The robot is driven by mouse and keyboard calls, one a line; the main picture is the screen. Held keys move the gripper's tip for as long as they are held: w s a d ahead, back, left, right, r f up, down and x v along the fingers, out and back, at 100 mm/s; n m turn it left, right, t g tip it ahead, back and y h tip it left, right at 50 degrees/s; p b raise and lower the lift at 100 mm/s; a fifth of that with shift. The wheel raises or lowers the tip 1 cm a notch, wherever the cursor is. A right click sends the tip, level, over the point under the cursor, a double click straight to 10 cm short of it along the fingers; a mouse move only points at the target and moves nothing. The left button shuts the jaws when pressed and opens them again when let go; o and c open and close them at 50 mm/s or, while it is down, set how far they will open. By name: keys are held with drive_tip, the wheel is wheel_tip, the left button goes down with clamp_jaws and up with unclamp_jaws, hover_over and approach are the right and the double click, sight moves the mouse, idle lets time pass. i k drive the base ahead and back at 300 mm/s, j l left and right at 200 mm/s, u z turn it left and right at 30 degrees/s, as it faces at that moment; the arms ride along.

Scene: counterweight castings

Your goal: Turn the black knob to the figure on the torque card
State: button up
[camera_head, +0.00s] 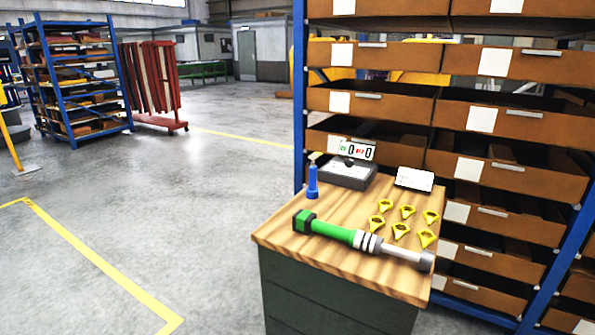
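A dark grey box (346,176) sits at the back of the wooden bench top (290,240). A small black knob (349,162) appears to stand on its top, but its setting is too small to read. A panel (357,149) at the box's back shows a green mark, red marks and large zeros. A white card (414,179) in a dark frame leans to the right of the box and may be the torque card; its figure is not legible. My gripper is not in view.
A green and grey torque tool (335,230) lies across the bench front. Several yellow pointer tags (407,211) lie behind it. A blue bottle (312,183) stands left of the box. Shelving with brown bins (505,180) stands close behind. Open floor (180,220) lies left.

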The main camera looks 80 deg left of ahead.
sight(350, 162)
drive_tip(key=u, duration=2.4)
